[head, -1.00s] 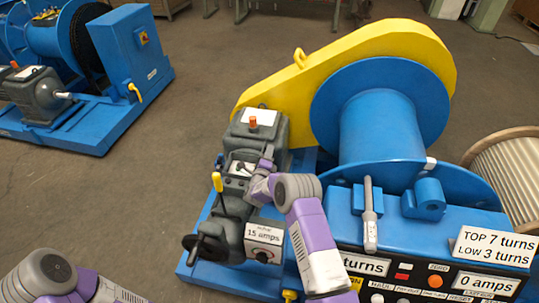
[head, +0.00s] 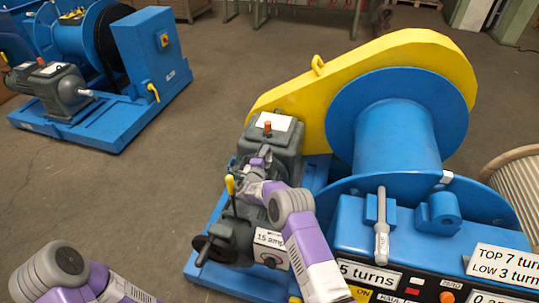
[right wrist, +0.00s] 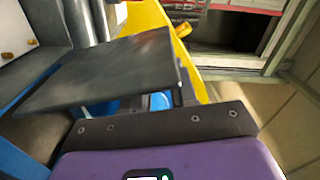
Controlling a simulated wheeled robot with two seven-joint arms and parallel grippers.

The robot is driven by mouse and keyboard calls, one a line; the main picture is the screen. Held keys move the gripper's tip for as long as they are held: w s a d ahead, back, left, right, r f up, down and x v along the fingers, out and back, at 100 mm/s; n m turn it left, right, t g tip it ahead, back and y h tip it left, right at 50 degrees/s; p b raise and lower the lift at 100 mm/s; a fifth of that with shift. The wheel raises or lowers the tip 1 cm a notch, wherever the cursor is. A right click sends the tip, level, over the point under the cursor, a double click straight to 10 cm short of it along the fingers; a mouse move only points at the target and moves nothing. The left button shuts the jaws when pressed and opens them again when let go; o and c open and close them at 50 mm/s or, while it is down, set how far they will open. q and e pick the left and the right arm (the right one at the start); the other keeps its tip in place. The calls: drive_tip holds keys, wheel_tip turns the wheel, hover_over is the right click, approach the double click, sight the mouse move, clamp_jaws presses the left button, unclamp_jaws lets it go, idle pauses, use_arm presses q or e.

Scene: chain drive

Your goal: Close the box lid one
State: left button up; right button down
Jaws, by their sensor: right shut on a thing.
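The box lid shows in the right wrist view as a dark grey flat plate (right wrist: 115,72), tilted, just in front of the gripper's purple body. In the head view my right gripper (head: 259,160) is at the small grey box between the grey motor housing (head: 274,135) and the hand-wheel unit (head: 232,235). It is shut on the lid, though its fingertips are mostly hidden. In the head view the lid is largely covered by my gripper and is hard to make out. My left arm shows at the lower left, with its gripper out of frame.
A blue winch drum (head: 398,130) with a yellow chain guard (head: 330,82) stands right of the box. A yellow-knobbed lever (head: 230,187) rises close left of my right gripper. A control panel (head: 420,250) is at the lower right. Open floor lies to the left.

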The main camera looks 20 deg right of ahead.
drive_tip(key=shift+w+a, duration=0.25)
drive_tip(key=shift+a, duration=0.2)
drive_tip(key=c, duration=0.9)
unclamp_jaws()
drive_tip(key=shift+d, duration=0.1)
